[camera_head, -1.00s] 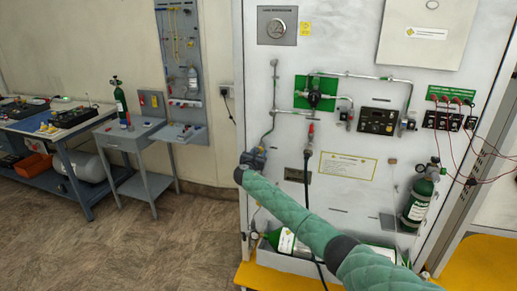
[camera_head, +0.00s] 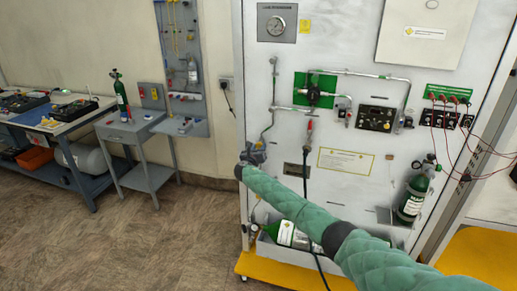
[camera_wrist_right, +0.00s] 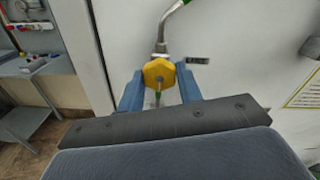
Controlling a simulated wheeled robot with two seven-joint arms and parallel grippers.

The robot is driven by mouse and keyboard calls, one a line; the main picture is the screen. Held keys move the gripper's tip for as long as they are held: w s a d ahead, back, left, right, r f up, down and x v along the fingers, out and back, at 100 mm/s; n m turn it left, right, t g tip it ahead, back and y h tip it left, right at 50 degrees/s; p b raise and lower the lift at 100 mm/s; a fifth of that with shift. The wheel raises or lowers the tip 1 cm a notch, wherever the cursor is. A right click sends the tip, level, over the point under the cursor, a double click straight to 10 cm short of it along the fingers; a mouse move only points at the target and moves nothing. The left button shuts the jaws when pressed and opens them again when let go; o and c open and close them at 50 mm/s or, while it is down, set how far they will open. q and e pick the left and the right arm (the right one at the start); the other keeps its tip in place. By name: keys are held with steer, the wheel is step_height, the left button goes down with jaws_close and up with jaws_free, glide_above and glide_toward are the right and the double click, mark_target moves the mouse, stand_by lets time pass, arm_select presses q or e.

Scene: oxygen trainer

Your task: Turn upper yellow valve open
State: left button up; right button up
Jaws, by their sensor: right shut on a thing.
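The yellow valve (camera_wrist_right: 158,73) shows in the right wrist view as a yellow knob below a metal pipe on the white panel. My right gripper (camera_wrist_right: 160,88) has its two blue fingers on either side of the knob and is shut on it. In the head view my right gripper (camera_head: 253,152) is at the left edge of the panel, at the lower end of a grey pipe, and it hides the valve there. My left gripper is not in view.
The white panel (camera_head: 345,190) carries a gauge (camera_head: 276,25), a green block (camera_head: 315,90) and a black control box (camera_head: 378,118). A green cylinder (camera_head: 412,200) hangs at right. A grey side table (camera_head: 130,130) stands at left, with open floor before it.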

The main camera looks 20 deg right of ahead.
steer(key=shift+s+f, duration=0.1)
steer(key=shift+f, duration=0.15)
steer(key=o, duration=1)
steer(key=shift+r, duration=0.1)
steer(key=shift+a, duration=0.1)
